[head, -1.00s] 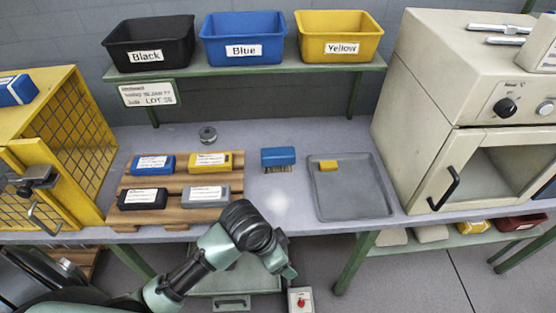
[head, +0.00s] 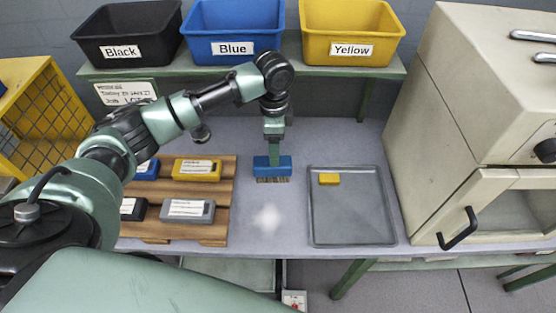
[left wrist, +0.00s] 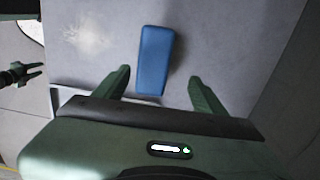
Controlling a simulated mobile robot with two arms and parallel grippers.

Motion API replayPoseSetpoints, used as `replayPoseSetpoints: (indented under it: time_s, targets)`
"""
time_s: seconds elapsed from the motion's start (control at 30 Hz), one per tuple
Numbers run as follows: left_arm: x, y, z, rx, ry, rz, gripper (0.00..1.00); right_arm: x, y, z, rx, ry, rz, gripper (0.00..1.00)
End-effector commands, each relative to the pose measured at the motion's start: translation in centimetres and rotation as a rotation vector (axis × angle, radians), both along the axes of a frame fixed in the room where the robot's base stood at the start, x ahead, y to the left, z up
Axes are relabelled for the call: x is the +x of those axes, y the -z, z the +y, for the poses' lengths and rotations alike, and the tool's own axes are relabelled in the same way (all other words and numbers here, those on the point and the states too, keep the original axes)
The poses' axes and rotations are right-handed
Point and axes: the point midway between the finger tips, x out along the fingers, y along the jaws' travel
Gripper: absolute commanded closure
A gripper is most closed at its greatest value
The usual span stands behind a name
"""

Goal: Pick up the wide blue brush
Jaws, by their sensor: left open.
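The wide blue brush (head: 284,165) stands bristles down on the grey bench, between the wooden rack and the grey tray. My left gripper (head: 273,155) points down right over the brush in the head view and covers part of its top. In the left wrist view the two fingers of this gripper (left wrist: 160,88) are apart, and the blue brush block (left wrist: 156,55) shows ahead, in line with the gap between them. I cannot tell whether the fingers touch it. A small dark two-pronged shape at the left edge of the left wrist view may be my right gripper (left wrist: 22,74).
The wooden rack (head: 222,235) holds labelled blocks left of the brush. The grey tray (head: 350,225) with a yellow block (head: 329,179) lies to the right. Black (head: 120,30), blue (head: 235,25) and yellow (head: 350,30) bins stand on the shelf behind my raised forearm.

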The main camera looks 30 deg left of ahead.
Motion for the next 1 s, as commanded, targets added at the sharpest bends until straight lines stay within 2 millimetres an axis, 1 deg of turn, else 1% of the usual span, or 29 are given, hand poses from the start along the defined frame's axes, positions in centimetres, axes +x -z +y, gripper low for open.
replayPoseSetpoints:
  time_s: [0.03,0.1,0.2,0.3,0.37,0.43,0.5,0.6,0.67,0.73,0.77,0.8,0.87,0.9,0.97,1.0]
  targets:
    - [-0.1,0.6,0.0,-0.001,0.0,0.003,0.29,-1.4,-0.1,0.0,-0.001,0.0,0.018,0.64]
    - [-0.2,1.3,0.0,0.0,-0.001,0.004,0.29,-3.3,-0.2,-0.2,-0.003,0.0,0.046,0.64]
    - [-0.4,2.4,0.0,0.001,-0.001,0.003,0.29,-5.6,-0.6,-0.3,-0.006,0.0,0.08,0.64]
    - [-0.7,4.0,0.0,0.0,-0.002,0.004,0.29,-6.4,-1.3,-0.3,-0.006,0.0,0.091,0.64]
    - [-0.7,5.0,0.0,0.0,-0.001,0.001,0.29,-6.1,-1.3,-0.3,-0.006,0.0,0.086,0.64]
    - [-0.7,5.8,0.0,0.001,-0.001,0.0,0.29,-5.0,-1.4,-0.3,-0.005,0.0,0.071,0.64]
    - [-0.7,6.3,0.0,0.0,0.001,-0.001,0.29,-3.5,-1.5,-0.2,-0.004,0.0,0.049,0.64]
    - [-0.6,6.6,0.0,0.0,0.001,-0.002,0.29,-1.9,-1.7,0.0,-0.001,0.0,0.024,0.64]
    - [-0.6,6.6,0.0,0.0,0.001,-0.002,0.29,-1.7,-1.6,-0.1,-0.001,0.0,0.021,0.64]
    - [-0.6,6.6,0.0,0.0,0.001,-0.002,0.29,-1.8,-1.6,-0.1,-0.002,0.0,0.023,0.64]
    - [-0.6,6.6,0.0,0.0,0.001,-0.002,0.32,-1.9,-1.6,-0.1,-0.003,-0.001,0.025,0.64]
    - [-0.6,6.6,0.0,0.0,0.001,-0.002,0.43,-2.2,-1.6,-0.2,-0.003,-0.001,0.029,0.64]
    - [-0.6,6.5,0.0,0.0,0.0,-0.002,0.6,-2.6,-1.6,-0.3,-0.004,-0.001,0.035,0.64]
    - [-0.6,6.5,0.0,0.0,0.0,-0.002,0.71,-2.9,-1.5,-0.3,-0.005,-0.001,0.04,0.64]
    - [-0.6,6.5,0.0,0.0,0.0,-0.002,0.88,-3.4,-1.5,-0.4,-0.005,-0.001,0.047,0.64]
    - [-0.6,6.5,0.0,0.0,0.0,-0.002,0.99,-3.7,-1.5,-0.4,-0.006,-0.001,0.051,0.64]
